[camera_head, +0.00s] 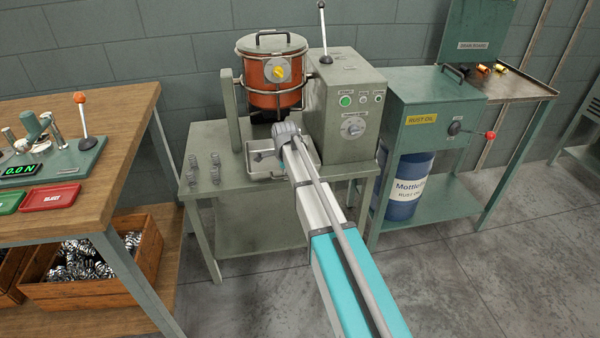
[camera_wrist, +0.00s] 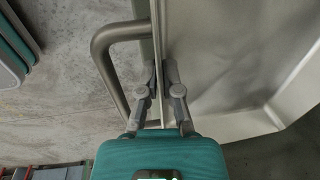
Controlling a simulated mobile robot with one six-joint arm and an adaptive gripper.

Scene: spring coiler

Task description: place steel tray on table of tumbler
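The steel tray (camera_head: 259,176) is a shallow grey metal tray over the front middle of the tumbler's table (camera_head: 225,196), below the drum. I cannot tell whether it rests on the tabletop or hangs just above it. My gripper (camera_head: 283,131) is at the tray, and my arm hides part of it. In the wrist view my gripper (camera_wrist: 161,70) has its fingers on both sides of the thin upright wall of the tray (camera_wrist: 230,60), appearing shut on it. A bent tube handle (camera_wrist: 103,50) is left of the fingers. The tumbler has an orange drum (camera_head: 262,92).
Several springs (camera_head: 214,167) stand on the table left of the tray. The tumbler's control box (camera_head: 349,110) is close on the right. A wooden bench (camera_head: 110,110) is at left, with a spring crate (camera_head: 110,290) below. The rust oil station (camera_head: 425,120) is at right.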

